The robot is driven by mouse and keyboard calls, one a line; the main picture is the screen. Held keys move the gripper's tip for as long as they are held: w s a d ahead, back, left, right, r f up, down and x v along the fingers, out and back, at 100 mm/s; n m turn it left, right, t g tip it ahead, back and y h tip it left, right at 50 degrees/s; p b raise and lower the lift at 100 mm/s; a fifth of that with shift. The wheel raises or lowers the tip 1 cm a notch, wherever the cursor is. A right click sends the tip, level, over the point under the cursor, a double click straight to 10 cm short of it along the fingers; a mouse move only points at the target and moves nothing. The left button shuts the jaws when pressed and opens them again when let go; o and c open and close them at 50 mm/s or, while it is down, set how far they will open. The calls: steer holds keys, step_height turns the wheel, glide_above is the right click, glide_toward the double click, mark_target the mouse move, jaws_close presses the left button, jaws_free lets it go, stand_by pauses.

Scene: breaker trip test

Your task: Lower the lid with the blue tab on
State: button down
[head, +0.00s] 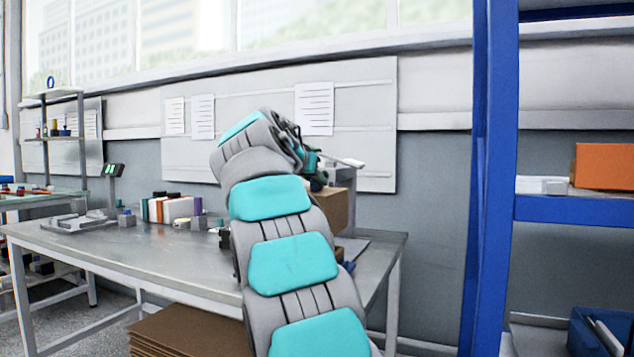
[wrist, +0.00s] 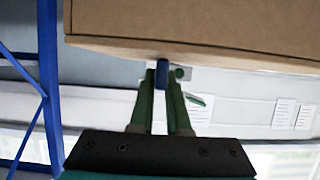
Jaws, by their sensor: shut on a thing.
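My gripper (wrist: 163,78) has its green fingers closed on a small blue tab (wrist: 163,64) in the wrist view. The tab sits right at the edge of a brown cardboard box (wrist: 200,25), which fills the top of that view. In the head view my gripper (head: 319,181) is mostly hidden behind my own arm, beside the cardboard box (head: 336,210) on the bench's right part. The blue tab cannot be made out there. I cannot tell the lid's outline or its angle.
The grey bench (head: 140,255) holds a row of binders (head: 172,208) and small parts to the left. A blue shelf rack (head: 490,180) stands close on the right, with an orange box (head: 603,166). Stacked cardboard (head: 185,332) lies below the bench.

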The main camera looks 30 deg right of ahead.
step_height(320, 180, down, 7)
steer(key=b, duration=0.6)
steer(key=shift+r, duration=0.15)
stand_by(0.3)
steer(key=c, duration=0.8)
jaws_free()
steer(key=v, duration=0.7)
steer(key=shift+s+a+r, duration=0.2)
steer(key=shift+a, duration=0.05)
steer(key=shift+a, duration=0.1)
